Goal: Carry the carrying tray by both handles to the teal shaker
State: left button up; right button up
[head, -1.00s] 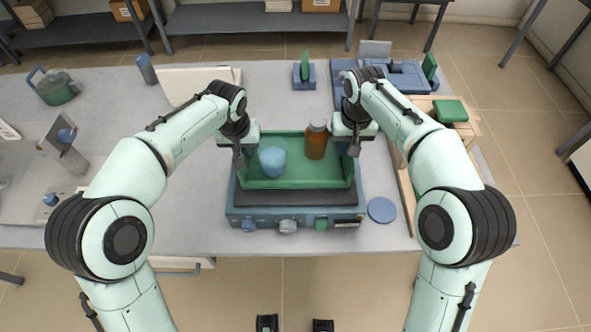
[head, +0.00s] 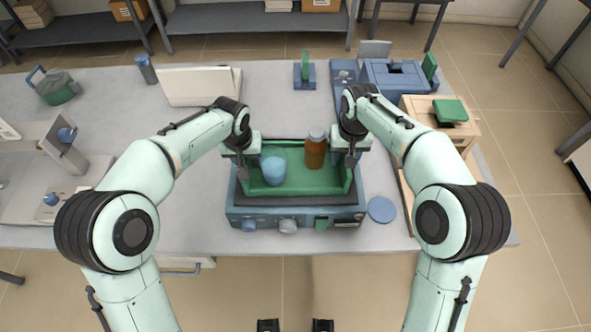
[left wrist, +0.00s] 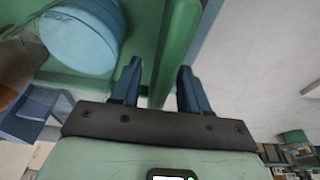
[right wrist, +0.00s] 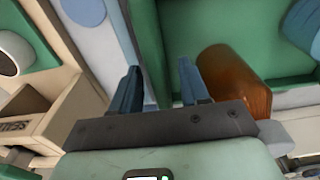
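The green carrying tray (head: 300,188) holds a light-blue cup (head: 274,170) and a brown bottle with a grey cap (head: 315,150); both stand upright. The blue-teal shaker (head: 240,212), with a dark top and several knobs on its front, sits under and in front of the tray. I cannot tell whether the tray touches it. My left gripper (head: 243,170) is at the tray's left end, and my right gripper (head: 350,158) is at its right end. In the wrist views each gripper's fingers (left wrist: 160,88) (right wrist: 158,88) straddle the tray's green end; the handles are mostly hidden.
A round blue disc (head: 381,210) lies right of the shaker. A wooden box with a green top piece (head: 450,112) and a blue device (head: 398,76) stand at right. A white case (head: 200,87) and a green-topped stand (head: 304,72) are behind.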

dwell(0.4)
pick_arm(q)
jog(key=v, duration=1.1)
jog(key=shift+w, duration=0.1)
jog(key=shift+r, duration=0.5)
pick_arm(e)
jog(key=shift+r, duration=0.2)
notch_tip(320, 180, up, 12)
jog(key=shift+s+f, duration=0.15)
jog(key=shift+s, duration=0.25)
pick_arm(q)
jog(key=shift+a, duration=0.15)
pick_arm(e)
jog(key=shift+s+f, duration=0.1)
jog(key=shift+f, duration=0.25)
pick_arm(q)
jog(key=a, duration=0.2)
jog(key=s+a, duration=0.1)
jog(key=a, duration=0.2)
jog(key=shift+s+a, duration=0.3)
pick_arm(e)
jog(key=shift+d, duration=0.1)
